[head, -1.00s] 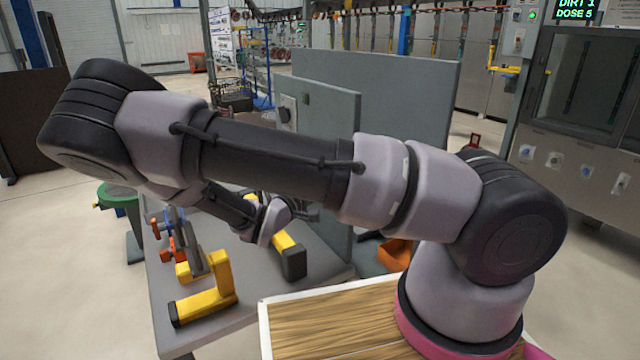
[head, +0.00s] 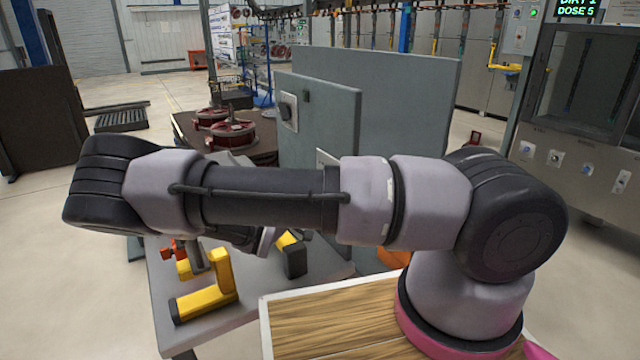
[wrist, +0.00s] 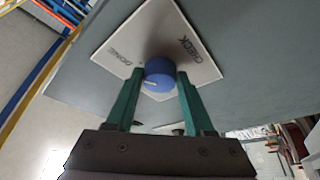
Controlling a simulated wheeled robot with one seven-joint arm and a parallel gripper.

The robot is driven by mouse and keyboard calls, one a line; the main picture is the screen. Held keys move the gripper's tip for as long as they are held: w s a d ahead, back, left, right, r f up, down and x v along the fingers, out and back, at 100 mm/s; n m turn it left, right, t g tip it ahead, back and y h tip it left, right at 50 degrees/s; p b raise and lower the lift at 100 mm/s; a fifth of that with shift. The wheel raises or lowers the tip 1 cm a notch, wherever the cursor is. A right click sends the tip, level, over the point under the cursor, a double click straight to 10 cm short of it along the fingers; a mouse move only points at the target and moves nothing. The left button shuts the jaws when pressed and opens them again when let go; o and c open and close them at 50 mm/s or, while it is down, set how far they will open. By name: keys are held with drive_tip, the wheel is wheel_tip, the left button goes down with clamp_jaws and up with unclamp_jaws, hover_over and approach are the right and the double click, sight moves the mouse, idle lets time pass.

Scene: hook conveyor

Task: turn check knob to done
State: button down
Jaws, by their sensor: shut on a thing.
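The check knob (wrist: 159,73) is a blue round knob with a short pale mark on its face. It sits on a white plate (wrist: 110,62) printed DONE on the left and CHECK on the right, tilted in the wrist view. I cannot tell exactly which word the mark lines up with. My gripper (wrist: 160,82) has its green fingers closed on either side of the knob. In the head view my arm hides the gripper and the knob.
The grey panel (head: 340,115) carries a switch box (head: 288,110). A grey table (head: 250,290) below my arm holds yellow-and-black blocks (head: 212,290) and orange-handled parts (head: 175,252). Red reels (head: 230,132) stand on a dark table behind.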

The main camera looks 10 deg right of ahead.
idle(0.5)
drive_tip(key=shift+c, duration=1.4)
unclamp_jaws()
wheel_tip(320, 180, up, 10)
